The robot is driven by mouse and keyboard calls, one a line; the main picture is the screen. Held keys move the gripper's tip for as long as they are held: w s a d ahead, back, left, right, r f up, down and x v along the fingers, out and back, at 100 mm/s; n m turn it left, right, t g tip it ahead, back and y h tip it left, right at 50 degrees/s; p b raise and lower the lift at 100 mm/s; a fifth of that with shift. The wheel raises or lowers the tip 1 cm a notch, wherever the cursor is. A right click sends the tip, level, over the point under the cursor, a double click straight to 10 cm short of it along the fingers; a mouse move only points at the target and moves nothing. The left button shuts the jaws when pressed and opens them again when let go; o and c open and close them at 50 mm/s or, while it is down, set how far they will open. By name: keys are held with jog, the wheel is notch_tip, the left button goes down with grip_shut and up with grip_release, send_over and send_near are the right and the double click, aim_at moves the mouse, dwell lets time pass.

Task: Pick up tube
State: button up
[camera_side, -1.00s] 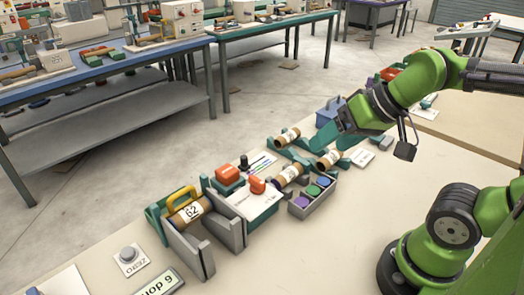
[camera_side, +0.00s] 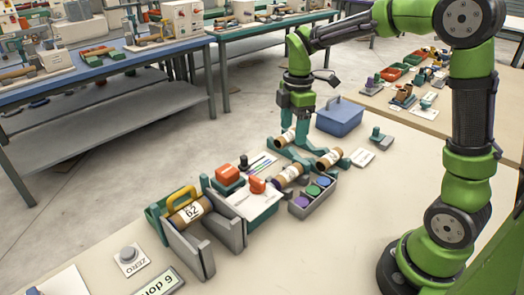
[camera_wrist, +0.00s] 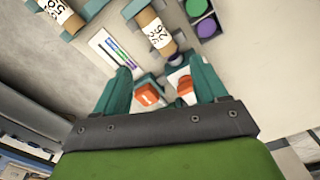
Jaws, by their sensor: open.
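Several brown tubes with white labels lie on teal cradles. In the side view there is a rear tube (camera_side: 285,138), a right tube (camera_side: 329,158) and a middle tube (camera_side: 289,175); another tube (camera_side: 189,212) sits in the grey fixture at front left. My gripper (camera_side: 295,140) points down above the table, open and empty. Its fingers overlap the rear tube in the picture; its height is hard to judge. In the wrist view one tube (camera_wrist: 154,28) lies just beyond my open gripper (camera_wrist: 160,70), and another tube (camera_wrist: 58,14) is at upper left.
A box of coloured discs (camera_side: 313,192) stands beside the middle tube. A marked card (camera_side: 258,166), an orange-topped block (camera_side: 228,173) and a smaller orange piece (camera_side: 257,185) are to its left. A blue box (camera_side: 340,116) stands behind.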

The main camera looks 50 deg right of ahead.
jog(key=r+n, duration=0.1)
jog(key=n, duration=0.4)
send_over(288, 171)
jog(key=f, duration=1)
jog(key=shift+s+d+f, duration=0.1)
jog(key=shift+s+f, duration=0.15)
jog(key=shift+f, duration=0.15)
jog(key=shift+w+f, duration=0.15)
jog(key=shift+f, duration=1.4)
jog(key=shift+w+f, duration=0.1)
jog(key=shift+f, duration=1.4)
jog(key=shift+c, duration=0.3)
jog(key=shift+r, duration=0.1)
jog(key=c, duration=1.1)
jog(key=shift+c, duration=0.2)
